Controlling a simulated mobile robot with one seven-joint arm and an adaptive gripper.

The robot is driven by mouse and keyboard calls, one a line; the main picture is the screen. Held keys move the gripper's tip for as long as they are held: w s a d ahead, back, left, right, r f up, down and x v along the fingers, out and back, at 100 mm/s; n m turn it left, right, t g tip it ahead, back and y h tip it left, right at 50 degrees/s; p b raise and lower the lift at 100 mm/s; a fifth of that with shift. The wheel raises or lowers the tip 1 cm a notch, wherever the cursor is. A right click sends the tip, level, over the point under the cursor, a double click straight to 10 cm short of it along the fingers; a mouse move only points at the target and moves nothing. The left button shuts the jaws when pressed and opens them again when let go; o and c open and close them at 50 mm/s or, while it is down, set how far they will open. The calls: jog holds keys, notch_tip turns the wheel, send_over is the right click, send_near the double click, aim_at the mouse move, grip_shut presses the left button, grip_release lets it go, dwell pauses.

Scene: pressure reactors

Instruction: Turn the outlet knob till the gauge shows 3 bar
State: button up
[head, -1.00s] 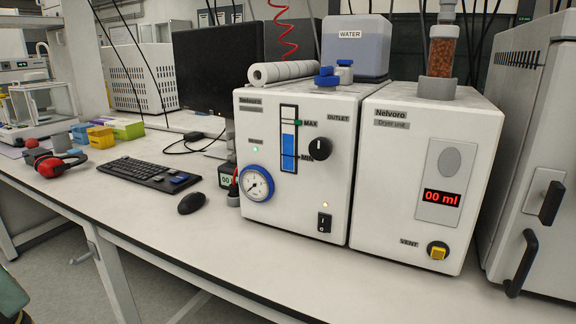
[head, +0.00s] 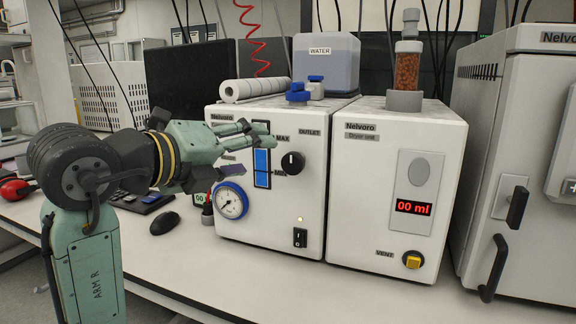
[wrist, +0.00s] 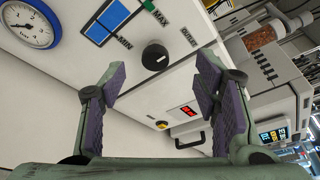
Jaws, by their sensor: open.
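The outlet knob (head: 292,162) is a round black knob on the white unit's front, right of the blue level window and under the OUTLET label. It also shows in the wrist view (wrist: 155,57), between and beyond my fingertips. The round blue-rimmed gauge (head: 230,200) is at the unit's lower left. It is partly cut off in the wrist view (wrist: 27,25), and I cannot read its needle surely. My gripper (head: 252,152) is open and empty, left of the knob and apart from it, in front of the level window. Its fingers (wrist: 160,82) point towards the panel.
The dryer unit (head: 385,240) stands right of the knob's unit. A power switch (head: 300,237) is below the knob. A mouse (head: 158,222) lies left. The front bench strip is clear.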

aim_at(290, 164)
jog(key=shift+m+g, duration=0.5)
jog(key=shift+m, duration=0.2)
jog(key=x, duration=0.3)
jog(key=p+x, duration=0.1)
jog(key=x, duration=0.3)
jog(key=s+f+p+x, duration=0.1)
jog(key=x, duration=0.3)
jog(key=shift+w+d+f, duration=0.1)
jog(key=shift+w+d, duration=0.1)
jog(key=shift+d, duration=0.2)
jog(key=c, duration=1.1)
jog(key=shift+c, duration=0.2)
